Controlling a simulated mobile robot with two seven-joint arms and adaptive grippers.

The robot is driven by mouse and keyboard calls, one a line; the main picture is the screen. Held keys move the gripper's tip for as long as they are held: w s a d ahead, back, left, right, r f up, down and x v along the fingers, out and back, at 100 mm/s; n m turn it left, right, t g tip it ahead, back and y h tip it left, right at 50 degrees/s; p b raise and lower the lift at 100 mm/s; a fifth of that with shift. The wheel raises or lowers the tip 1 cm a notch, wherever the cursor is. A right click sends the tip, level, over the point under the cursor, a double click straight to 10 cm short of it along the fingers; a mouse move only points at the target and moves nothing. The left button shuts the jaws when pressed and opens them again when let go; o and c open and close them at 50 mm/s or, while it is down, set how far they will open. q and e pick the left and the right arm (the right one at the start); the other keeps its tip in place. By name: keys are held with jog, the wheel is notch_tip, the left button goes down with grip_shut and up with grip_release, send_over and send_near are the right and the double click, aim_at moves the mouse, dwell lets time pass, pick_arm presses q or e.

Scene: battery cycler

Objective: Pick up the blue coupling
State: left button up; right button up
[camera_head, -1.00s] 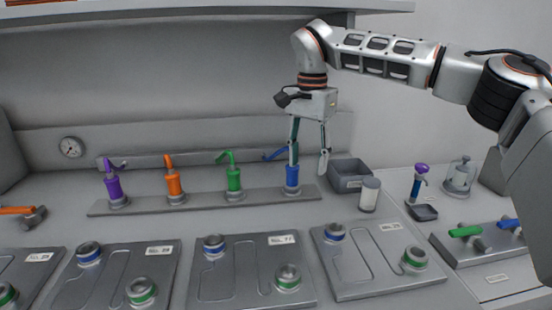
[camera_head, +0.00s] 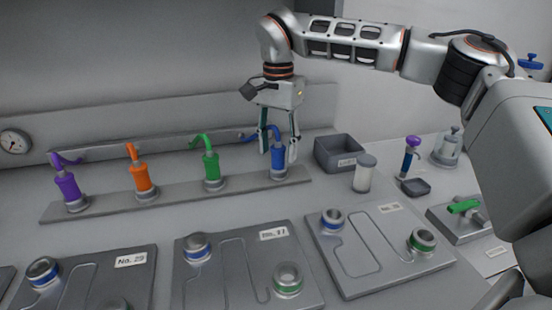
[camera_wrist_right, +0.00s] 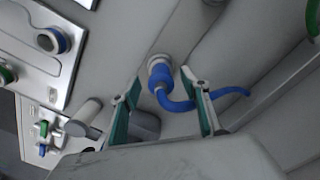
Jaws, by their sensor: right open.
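The blue coupling (camera_head: 278,158) stands upright in the rightmost seat of the grey rack strip (camera_head: 105,205), with a blue hose curving from its top. My right gripper (camera_head: 278,150) is open, pointing down, with its fingers on either side of the coupling's upper part in the head view. In the right wrist view the blue coupling (camera_wrist_right: 161,75) and its hose show just beyond and between the two open fingers (camera_wrist_right: 165,98). I cannot tell whether a finger touches it. My left gripper is not in view.
Green (camera_head: 211,163), orange (camera_head: 141,176) and purple (camera_head: 67,188) couplings stand to the left on the same strip. A grey bin (camera_head: 340,153) and a lidded jar (camera_head: 364,174) are close on the right. Flat plates with ringed ports, one a plate (camera_head: 375,262) at front right, lie in front.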

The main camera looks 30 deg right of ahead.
jog(key=shift+w+f, duration=0.1)
jog(key=shift+f, duration=0.95)
jog(key=shift+r, duration=0.2)
jog(key=c, duration=1.2)
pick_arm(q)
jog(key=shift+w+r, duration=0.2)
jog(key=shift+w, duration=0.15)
pick_arm(e)
grip_shut()
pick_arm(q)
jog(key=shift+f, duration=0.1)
pick_arm(e)
jog(key=shift+r, duration=0.15)
